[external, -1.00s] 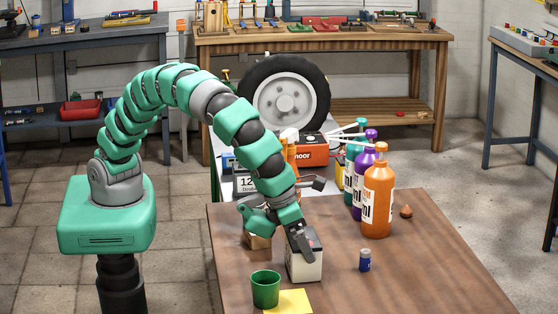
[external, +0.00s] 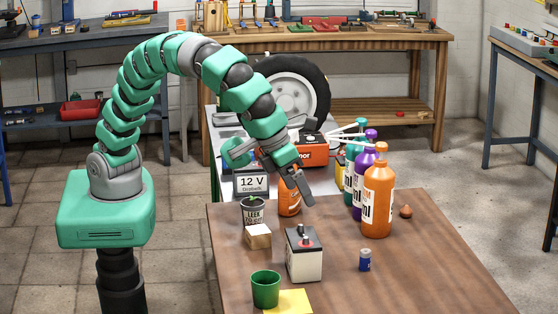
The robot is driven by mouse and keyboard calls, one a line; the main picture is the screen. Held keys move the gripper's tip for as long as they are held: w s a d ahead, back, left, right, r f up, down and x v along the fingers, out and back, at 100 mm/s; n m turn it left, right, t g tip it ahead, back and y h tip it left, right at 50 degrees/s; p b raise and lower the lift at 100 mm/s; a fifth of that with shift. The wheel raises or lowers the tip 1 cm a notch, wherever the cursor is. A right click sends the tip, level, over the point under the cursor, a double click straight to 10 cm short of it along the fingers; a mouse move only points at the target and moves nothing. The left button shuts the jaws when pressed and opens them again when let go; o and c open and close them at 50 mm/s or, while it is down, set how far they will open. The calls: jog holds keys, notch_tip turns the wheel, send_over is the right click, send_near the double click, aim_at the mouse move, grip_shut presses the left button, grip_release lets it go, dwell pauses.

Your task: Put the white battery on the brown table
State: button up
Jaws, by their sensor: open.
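The white battery (external: 304,261) has a dark top with a small red part on it. It stands upright on the brown table (external: 420,275), near the table's left side. My gripper (external: 270,177) is open and empty. It is above and behind the battery, apart from it, in front of the orange bottle and the 12 V display.
A green cup (external: 266,289) and yellow paper (external: 292,303) are in front of the battery. A small blue can (external: 365,260) and an orange bottle (external: 378,200) are to the right. The table's front right is clear.

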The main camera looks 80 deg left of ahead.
jog(key=w+a+r+n+t+h, duration=0.1)
jog(key=w+a+r+n, duration=0.3)
jog(key=a+r+n, duration=0.35)
jog(key=w+a+r+n+t, duration=0.2)
jog(key=w+a+r+n, duration=0.15)
jog(key=a+r, duration=0.6)
jog(key=w+a+r+n+t+h, duration=0.1)
jog(key=w+a+r+n, duration=0.4)
jog(key=a, duration=0.5)
jog(key=s+a+r+n+t+y, duration=0.1)
jog(key=s+a+r+n+t, duration=0.2)
jog(key=s+a+r+n, duration=0.3)
jog(key=s+a+r+n+t+y, duration=0.1)
jog(key=s+a+r+n+t, duration=0.2)
jog(key=a+r+n, duration=0.9)
jog(key=s+a+r, duration=0.1)
jog(key=s+a, duration=0.2)
jog(key=a, duration=0.3)
jog(key=shift+a+r+t, duration=0.3)
jog(key=shift+a+r, duration=0.05)
